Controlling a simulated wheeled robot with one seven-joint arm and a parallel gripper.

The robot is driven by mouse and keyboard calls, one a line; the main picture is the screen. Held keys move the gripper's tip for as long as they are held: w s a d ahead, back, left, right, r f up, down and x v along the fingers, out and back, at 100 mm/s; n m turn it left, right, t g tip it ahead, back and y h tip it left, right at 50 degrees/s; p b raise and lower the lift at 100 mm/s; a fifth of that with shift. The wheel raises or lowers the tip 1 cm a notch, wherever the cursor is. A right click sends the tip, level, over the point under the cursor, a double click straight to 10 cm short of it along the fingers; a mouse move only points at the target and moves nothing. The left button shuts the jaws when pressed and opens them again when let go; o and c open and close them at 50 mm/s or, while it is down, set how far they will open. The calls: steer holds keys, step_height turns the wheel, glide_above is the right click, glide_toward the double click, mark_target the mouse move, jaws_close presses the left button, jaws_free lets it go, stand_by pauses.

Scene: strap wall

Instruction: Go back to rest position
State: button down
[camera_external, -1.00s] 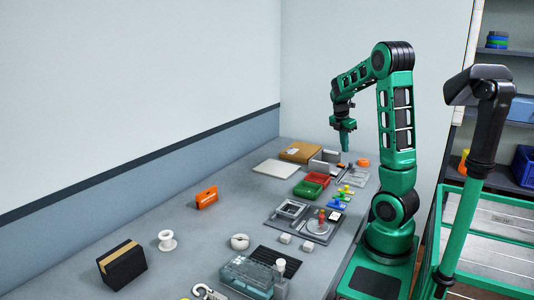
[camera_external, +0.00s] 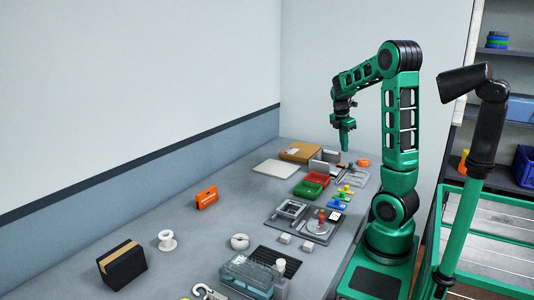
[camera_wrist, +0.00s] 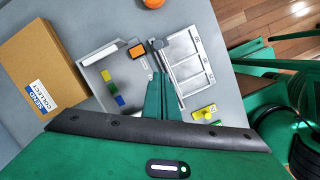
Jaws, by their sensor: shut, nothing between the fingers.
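My gripper (camera_external: 344,140) hangs pointing down above the far right part of the grey table (camera_external: 130,217). It is shut with nothing between its fingers. In the wrist view the closed fingers (camera_wrist: 161,95) hang over the area between two grey trays. The arm is bent, with its forearm reaching left and the gripper apart from the things below.
The wrist view shows an orange object (camera_wrist: 153,3) and small coloured blocks (camera_wrist: 113,88). A shelf (camera_external: 505,145) stands at the right.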

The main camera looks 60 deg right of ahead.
steer(key=s+a+f+m+y, duration=0.1)
steer(key=s+a+m, duration=0.3)
steer(key=a+m, duration=0.2)
steer(key=s+a+f+m, duration=0.1)
steer(key=s+a+m, duration=0.3)
steer(key=a, duration=0.6)
steer(key=s+a+f+m+t+y, duration=0.1)
steer(key=s+a+m, duration=0.3)
steer(key=a+m, duration=0.3)
steer(key=shift+s+a+m+y, duration=0.3)
steer(key=shift+s+a+m, duration=0.1)
steer(key=shift+a, duration=0.1)
steer(key=shift+w+f, duration=0.2)
steer(key=shift+w, duration=0.4)
